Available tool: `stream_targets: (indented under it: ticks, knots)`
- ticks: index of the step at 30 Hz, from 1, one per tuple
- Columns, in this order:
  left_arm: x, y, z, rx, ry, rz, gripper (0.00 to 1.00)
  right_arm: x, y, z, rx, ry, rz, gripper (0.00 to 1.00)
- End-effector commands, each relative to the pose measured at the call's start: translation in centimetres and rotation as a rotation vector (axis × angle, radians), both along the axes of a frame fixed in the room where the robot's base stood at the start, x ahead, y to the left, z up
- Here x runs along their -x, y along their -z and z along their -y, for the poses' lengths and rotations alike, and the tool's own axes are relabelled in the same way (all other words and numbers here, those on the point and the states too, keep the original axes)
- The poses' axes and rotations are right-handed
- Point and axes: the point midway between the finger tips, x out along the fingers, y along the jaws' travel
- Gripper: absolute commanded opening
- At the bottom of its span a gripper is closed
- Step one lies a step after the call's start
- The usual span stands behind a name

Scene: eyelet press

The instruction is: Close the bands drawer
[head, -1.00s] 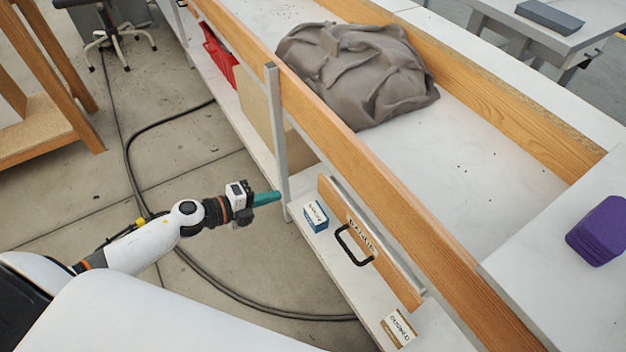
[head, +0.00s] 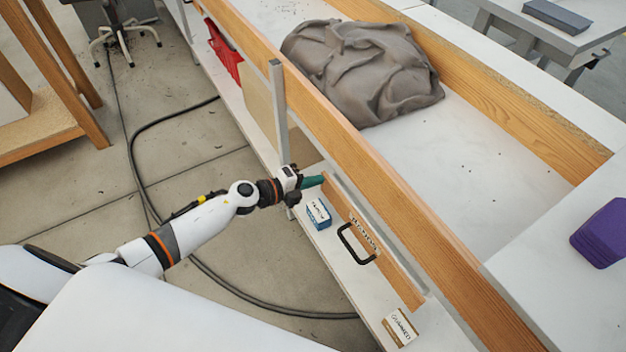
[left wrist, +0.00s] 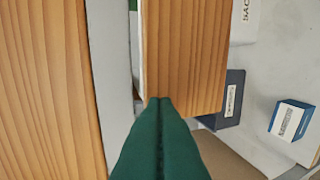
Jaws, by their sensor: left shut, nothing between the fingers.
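The drawer (head: 398,284) has a wooden front with a black handle (head: 357,244) and a small label that is hard to read. Its front stands out from the bench's wooden rail (head: 400,215), with a narrow pale gap between them. My left gripper (head: 318,181), with green fingers, is shut and empty at the far left end of the drawer front. In the left wrist view the closed fingertips (left wrist: 160,102) meet the end of the wooden front (left wrist: 185,50); I cannot tell whether they press on it. My right gripper is not in view.
A blue box (head: 317,213) and a brown-and-white box (head: 400,327) stand on the lower shelf. A grey post (head: 278,110) rises just left of my gripper. A grey cloth heap (head: 365,70) lies on the bench. A black cable (head: 140,170) crosses the floor.

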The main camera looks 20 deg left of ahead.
Motion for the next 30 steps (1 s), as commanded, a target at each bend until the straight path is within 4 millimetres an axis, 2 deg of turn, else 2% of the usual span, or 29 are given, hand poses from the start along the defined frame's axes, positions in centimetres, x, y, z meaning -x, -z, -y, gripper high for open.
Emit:
stream_targets:
  ticks: [5,9,13,24,30]
  knots:
    - [-1.1,-0.2,0.7,0.002,-0.002,0.002,0.00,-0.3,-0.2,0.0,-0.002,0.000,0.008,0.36]
    - [-3.0,-0.2,2.2,0.002,-0.002,0.002,0.00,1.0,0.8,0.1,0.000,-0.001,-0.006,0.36]
    - [-3.8,-0.1,2.9,0.000,-0.002,0.001,0.00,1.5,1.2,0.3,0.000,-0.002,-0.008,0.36]
    - [-4.0,-0.3,3.0,0.003,-0.002,0.005,0.00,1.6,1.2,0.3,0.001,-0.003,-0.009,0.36]
    - [-4.2,-0.8,1.8,0.000,-0.004,0.007,0.00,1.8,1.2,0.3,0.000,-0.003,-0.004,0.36]
